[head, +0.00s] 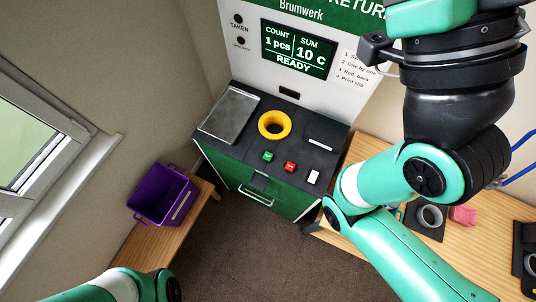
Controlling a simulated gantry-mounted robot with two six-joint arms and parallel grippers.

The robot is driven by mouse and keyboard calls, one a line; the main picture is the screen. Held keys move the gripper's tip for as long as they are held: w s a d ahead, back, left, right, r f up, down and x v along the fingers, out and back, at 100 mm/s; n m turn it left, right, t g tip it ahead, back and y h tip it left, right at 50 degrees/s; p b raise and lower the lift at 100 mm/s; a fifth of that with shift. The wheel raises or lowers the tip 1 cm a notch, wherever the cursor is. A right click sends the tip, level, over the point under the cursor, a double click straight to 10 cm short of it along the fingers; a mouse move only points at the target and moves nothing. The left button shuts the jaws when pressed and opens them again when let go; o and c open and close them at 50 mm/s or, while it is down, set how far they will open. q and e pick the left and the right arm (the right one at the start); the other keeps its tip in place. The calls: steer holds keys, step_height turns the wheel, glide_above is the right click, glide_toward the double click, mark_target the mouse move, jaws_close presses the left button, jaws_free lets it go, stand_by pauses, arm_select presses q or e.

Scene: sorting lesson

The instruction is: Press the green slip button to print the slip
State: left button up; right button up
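The green slip button (267,156) is on the dark top of the return machine (240,155), in front of the yellow ring (274,125). A red button (290,167) is to its right. Nothing touches or covers the green button. The machine's screen (293,50) reads COUNT 1 pcs, SUM 10 c and READY. My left arm shows only at the bottom left edge, and its gripper is out of view. My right arm comes in at the right and bends back toward the bottom right, and its gripper is out of view.
A metal plate (229,113) lies left of the ring. A white piece (313,177) sits right of the red button. A purple crate (162,194) stands on a wooden bench at the left. A grey cup (430,216) and a pink item (463,215) are on the right table.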

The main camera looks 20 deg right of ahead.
jaws_close()
stand_by(1.4)
